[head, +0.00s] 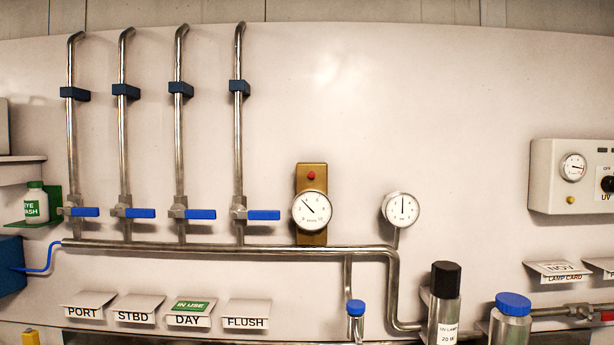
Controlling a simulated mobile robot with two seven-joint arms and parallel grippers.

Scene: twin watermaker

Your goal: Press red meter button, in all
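A red button (311,175) sits near the top of a brass meter plate (312,238) on the wall panel. A round white meter dial (312,210) is mounted on the same plate just below the button, its needle pointing to the upper left. Nothing covers the button or the dial. Neither of my grippers shows in the head view.
Several vertical pipes with blue-handled valves (262,215) stand left of the meter, above a horizontal pipe (220,247). A second gauge (401,210) is to the right. A black-capped cylinder (444,312) and blue-capped canister (511,325) stand lower right. A control box (547,178) is far right.

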